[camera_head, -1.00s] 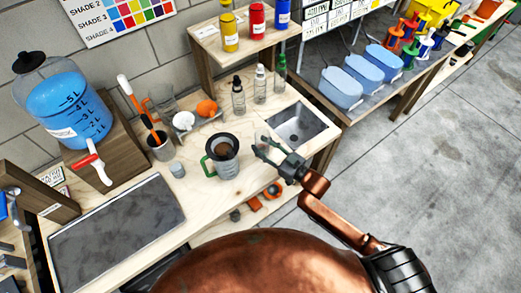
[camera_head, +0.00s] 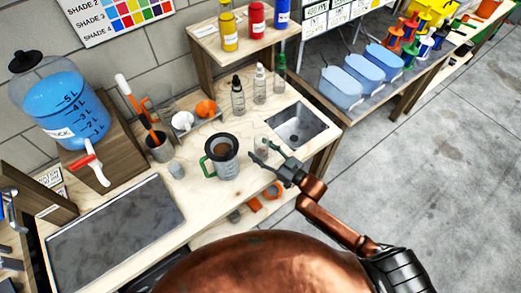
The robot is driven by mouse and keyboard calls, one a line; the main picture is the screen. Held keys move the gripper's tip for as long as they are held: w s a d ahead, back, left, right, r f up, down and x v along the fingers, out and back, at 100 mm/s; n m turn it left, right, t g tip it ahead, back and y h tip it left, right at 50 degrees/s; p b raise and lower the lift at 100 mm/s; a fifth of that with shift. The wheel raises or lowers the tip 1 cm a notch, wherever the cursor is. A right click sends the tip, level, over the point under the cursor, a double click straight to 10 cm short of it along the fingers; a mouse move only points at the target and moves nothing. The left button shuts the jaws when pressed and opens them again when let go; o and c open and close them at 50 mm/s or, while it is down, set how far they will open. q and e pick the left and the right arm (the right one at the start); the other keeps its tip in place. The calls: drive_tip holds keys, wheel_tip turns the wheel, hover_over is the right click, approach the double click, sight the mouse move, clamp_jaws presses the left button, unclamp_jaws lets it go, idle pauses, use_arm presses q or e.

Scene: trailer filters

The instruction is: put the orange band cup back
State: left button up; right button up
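I cannot pick out an orange band on any cup for certain. A green-handled cup (camera_head: 227,170) with a dark rim and a brown inside stands upright on the wooden bench. An orange cup-like piece (camera_head: 206,108) and a white one (camera_head: 182,121) sit in a small holder behind it. My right gripper (camera_head: 259,152) is just right of the green-handled cup, over the bench, with its fingers apart. A pale, glassy shape shows by its far finger; it is too small to tell what it is or whether it is touched. My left gripper is out of view.
A sink (camera_head: 298,125) lies right of my gripper. Bottles (camera_head: 238,98) stand behind it. A tool pot (camera_head: 159,147), a small grey piece (camera_head: 176,170) and a dark mat (camera_head: 115,228) are to the left. Orange parts (camera_head: 268,197) lie below the bench edge.

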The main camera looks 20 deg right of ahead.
drive_tip(key=shift+o, duration=0.2)
drive_tip(key=shift+r, duration=0.1)
drive_tip(key=v, duration=1.2)
drive_tip(key=shift+p, duration=0.4)
